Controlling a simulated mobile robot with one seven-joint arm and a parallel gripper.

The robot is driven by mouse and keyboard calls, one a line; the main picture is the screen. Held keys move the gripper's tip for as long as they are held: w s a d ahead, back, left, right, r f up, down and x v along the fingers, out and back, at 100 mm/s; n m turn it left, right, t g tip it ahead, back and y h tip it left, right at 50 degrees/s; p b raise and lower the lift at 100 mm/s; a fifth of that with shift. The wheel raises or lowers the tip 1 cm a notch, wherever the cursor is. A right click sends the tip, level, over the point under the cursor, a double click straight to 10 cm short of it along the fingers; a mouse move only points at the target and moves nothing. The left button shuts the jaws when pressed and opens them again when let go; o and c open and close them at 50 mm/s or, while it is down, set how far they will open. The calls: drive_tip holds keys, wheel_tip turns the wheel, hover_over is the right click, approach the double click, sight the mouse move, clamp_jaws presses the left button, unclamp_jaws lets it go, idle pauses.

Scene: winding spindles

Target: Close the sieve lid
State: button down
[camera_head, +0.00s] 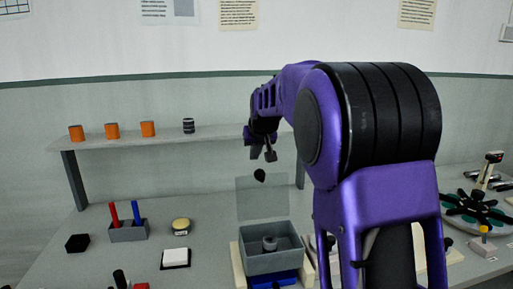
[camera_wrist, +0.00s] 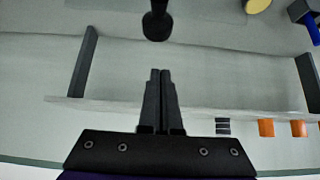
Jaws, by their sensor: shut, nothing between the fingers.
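The sieve is an open grey box (camera_head: 258,262) on the bench, with a small grey round piece (camera_head: 269,243) inside. Its lid (camera_head: 250,205), a translucent grey panel, stands upright at the back of the box, so the sieve is open. A black knob (camera_head: 260,175) is on the lid's upper part. It also shows in the wrist view as a black knob (camera_wrist: 157,24), just beyond the fingertips. My gripper (camera_head: 270,157) is above the lid's top edge, near the knob but apart from it. In the wrist view my gripper (camera_wrist: 160,72) has its fingers together and empty.
A shelf (camera_head: 215,137) with orange cups (camera_head: 112,131) and a striped dark cup (camera_head: 188,126) runs behind. A holder (camera_head: 129,231) with red and blue sticks and a yellow-topped round (camera_head: 181,226) stand left. A green-and-black wheel (camera_head: 474,209) is at right.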

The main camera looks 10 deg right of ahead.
drive_tip(key=shift+s+f, duration=1.1)
drive_tip(key=shift+f, duration=0.05)
drive_tip(key=shift+b, duration=0.55)
